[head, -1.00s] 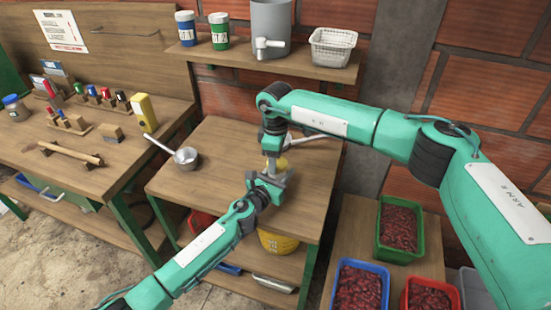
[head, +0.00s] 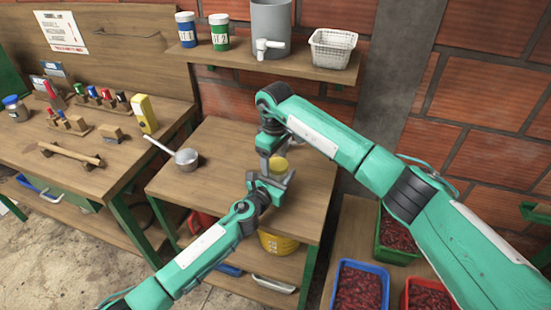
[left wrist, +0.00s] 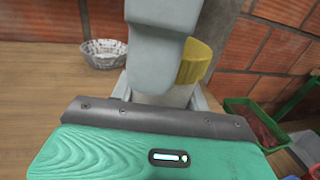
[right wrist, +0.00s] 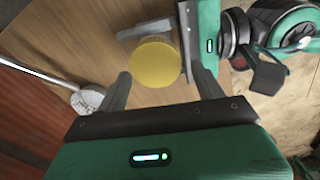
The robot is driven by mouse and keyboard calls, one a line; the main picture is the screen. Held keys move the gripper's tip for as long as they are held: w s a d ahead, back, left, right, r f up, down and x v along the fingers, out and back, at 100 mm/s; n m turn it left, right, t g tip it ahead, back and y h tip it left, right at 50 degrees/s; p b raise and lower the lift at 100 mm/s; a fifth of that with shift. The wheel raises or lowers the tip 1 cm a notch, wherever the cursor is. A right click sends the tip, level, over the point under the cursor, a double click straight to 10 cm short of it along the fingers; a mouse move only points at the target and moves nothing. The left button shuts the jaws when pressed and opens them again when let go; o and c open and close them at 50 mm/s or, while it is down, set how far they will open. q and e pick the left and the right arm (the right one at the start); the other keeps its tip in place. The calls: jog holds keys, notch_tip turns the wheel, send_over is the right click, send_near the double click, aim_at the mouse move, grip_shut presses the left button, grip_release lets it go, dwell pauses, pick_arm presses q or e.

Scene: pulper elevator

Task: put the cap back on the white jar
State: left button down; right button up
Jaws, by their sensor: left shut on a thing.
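The round yellow cap (right wrist: 155,62) is seen from above in the right wrist view, and it also shows in the head view (head: 278,164) and left wrist view (left wrist: 194,60). It appears to sit on top of the white jar (left wrist: 178,95), which is mostly hidden; I cannot tell whether it is fully seated. My left gripper (head: 269,184) is shut on the jar above the small table. My right gripper (right wrist: 163,75) is open, its fingers apart on either side of the cap without clearly touching it; in the head view (head: 267,164) it points down beside the cap.
The shelf (head: 290,72) above holds a blue jar (head: 187,30), a green jar (head: 219,32), a grey tank (head: 271,25) and a white basket (head: 333,48). Bins of red cherries (head: 358,288) lie to the right.

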jog(key=shift+d, duration=0.2)
jog(key=shift+r, duration=2.15)
jog(key=shift+c, duration=0.2)
